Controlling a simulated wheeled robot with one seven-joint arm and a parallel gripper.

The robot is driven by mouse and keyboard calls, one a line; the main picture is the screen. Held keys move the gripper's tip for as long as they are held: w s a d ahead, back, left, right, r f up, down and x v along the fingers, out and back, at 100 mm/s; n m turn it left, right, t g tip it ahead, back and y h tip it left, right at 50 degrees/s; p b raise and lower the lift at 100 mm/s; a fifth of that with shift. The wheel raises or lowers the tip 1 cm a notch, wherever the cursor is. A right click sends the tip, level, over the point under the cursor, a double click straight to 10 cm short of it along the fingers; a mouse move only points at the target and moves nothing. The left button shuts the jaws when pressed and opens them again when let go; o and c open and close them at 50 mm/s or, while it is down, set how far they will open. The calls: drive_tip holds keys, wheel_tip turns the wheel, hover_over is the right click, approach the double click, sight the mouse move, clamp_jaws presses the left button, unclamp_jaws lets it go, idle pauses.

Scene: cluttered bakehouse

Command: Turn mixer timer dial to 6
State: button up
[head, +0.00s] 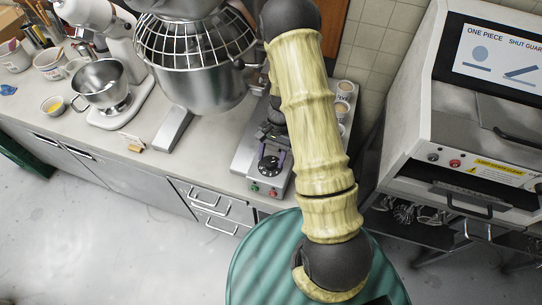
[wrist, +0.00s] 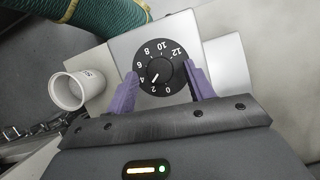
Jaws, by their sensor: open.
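The timer dial (wrist: 162,70) is a black round knob on a black number ring on a light grey plate. Its white mark points down-left in the wrist view, between 2 and 4. My gripper (wrist: 160,75) is open, its purple fingers on either side of the dial. I cannot tell whether they touch the knob. In the head view the dial (head: 269,164) is on the front panel beside the big mixer (head: 195,60), above a green and a red button.
The head view shows a smaller mixer with a steel bowl (head: 99,83) at left, and an oven-like machine (head: 470,150) with a screen at right. The floor at lower left is clear.

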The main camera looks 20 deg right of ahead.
drive_tip(key=shift+s+a+f, duration=0.15)
drive_tip(key=shift+s+f, duration=0.05)
drive_tip(key=shift+f, duration=0.4)
drive_tip(key=c, duration=1)
